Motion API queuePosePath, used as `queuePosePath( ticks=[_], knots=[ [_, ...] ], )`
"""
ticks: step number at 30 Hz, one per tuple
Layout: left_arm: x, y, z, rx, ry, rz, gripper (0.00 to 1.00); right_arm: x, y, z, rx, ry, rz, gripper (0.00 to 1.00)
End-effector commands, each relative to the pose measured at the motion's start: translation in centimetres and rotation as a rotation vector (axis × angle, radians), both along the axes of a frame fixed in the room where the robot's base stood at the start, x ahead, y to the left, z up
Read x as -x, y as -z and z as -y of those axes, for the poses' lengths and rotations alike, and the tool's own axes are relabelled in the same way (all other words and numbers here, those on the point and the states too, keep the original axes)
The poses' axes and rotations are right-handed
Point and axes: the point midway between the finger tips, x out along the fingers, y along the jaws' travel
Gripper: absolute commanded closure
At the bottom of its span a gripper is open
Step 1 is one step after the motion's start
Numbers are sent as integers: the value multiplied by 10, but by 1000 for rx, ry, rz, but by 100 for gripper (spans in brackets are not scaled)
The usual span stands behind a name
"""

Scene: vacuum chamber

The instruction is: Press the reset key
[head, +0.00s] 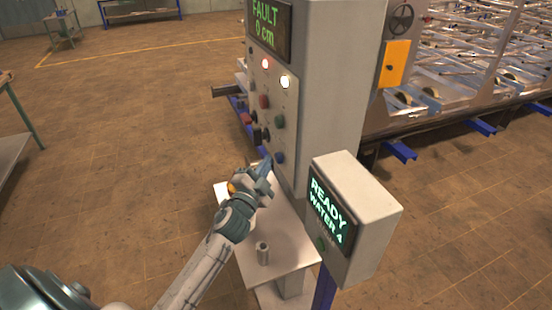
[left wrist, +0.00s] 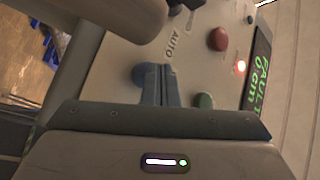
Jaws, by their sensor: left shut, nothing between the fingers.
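The grey control cabinet (head: 325,75) has a display reading "FAULT 0 cm" (head: 268,28). Low on its face is a blue button (head: 280,158); its label is not readable, so I cannot tell that it is the reset key. My left gripper (head: 267,163) is shut and empty, its tips close to the blue button. In the left wrist view the blue button (left wrist: 138,75) is partly hidden beside the shut fingers (left wrist: 158,68). Whether they touch is unclear. My right gripper is not in view.
A red button (head: 264,101), a green button (head: 279,121) and black knobs (head: 259,135) sit above. A smaller box reading "READY WATER 4" (head: 375,210) stands at right. Open floor lies left.

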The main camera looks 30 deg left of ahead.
Motion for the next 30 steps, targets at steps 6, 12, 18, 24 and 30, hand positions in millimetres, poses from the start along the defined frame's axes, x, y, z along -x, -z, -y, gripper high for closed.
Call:
queuePosePath(
  ticks=[6, 12, 18, 24, 30],
  knots=[
    [0, 0, 0, 0, 0, 0, 100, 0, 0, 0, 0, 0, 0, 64],
    [-2, 0, 2, 0, 0, 0, 100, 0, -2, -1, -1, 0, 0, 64],
    [-4, 0, 3, 0, -1, -1, 100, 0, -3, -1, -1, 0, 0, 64],
    [-6, 0, 5, 0, -1, -1, 100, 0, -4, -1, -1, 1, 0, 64],
    [-8, 0, 6, 0, -1, -1, 100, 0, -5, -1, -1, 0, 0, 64]
  ],
)
